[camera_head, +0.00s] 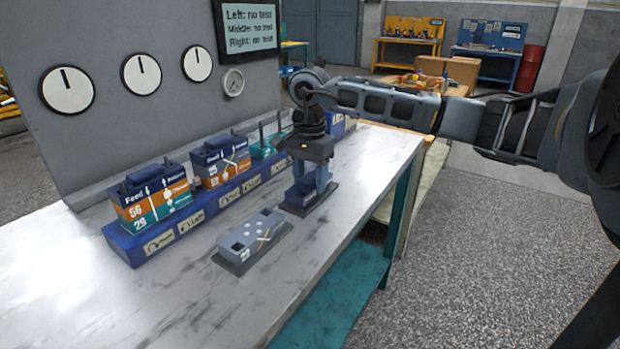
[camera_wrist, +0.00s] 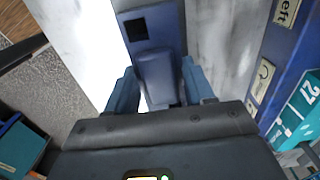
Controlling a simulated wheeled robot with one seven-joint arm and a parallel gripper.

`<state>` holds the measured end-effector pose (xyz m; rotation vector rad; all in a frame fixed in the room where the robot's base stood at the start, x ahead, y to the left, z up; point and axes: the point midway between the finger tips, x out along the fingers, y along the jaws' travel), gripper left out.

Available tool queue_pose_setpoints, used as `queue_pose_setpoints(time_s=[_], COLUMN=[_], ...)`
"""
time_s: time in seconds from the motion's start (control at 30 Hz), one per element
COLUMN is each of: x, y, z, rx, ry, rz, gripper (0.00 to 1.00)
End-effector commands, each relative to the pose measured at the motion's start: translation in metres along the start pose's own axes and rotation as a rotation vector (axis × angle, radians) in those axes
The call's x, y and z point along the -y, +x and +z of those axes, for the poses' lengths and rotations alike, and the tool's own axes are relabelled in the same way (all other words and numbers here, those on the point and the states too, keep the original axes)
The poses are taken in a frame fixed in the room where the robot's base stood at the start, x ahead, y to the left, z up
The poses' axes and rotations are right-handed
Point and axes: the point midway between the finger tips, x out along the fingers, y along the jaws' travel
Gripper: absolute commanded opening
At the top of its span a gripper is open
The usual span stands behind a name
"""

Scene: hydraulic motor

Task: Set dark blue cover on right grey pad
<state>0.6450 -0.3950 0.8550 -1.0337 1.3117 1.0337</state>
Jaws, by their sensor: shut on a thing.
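The dark blue cover (camera_head: 299,192) is between the fingers of my gripper (camera_head: 312,180), low over the right grey pad (camera_head: 322,202). In the wrist view, the fingers of my gripper (camera_wrist: 159,88) are shut on the raised grip of the cover (camera_wrist: 155,62), which has a dark square opening near its far end. The cover looks level and within the pad's outline. The fingers hide part of it, and I cannot tell whether its underside touches the pad.
A grey plate (camera_head: 254,236) with holes lies on a pad to the left. The bench front (camera_head: 215,310) is clear. A screen (camera_head: 246,28) hangs behind.

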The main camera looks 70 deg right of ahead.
Motion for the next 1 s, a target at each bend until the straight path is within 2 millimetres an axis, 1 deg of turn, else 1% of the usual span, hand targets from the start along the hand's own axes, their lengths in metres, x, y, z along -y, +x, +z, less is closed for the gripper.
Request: queue_pose_setpoints(time_s=[0.53, 0.57, 0.87, 1.0], x=[0.0002, 0.0002, 0.0001, 0.0], y=[0.0067, 0.0065, 0.0063, 0.0064], z=[-0.0001, 0.0, 0.0001, 0.0001], rx=[0.0, 0.0, 0.0, 0.0], ry=[0.0, 0.0, 0.0, 0.0], rz=[-0.001, -0.001, 0.0, 0.0], gripper=[0.0, 0.54, 0.82, 0.83])
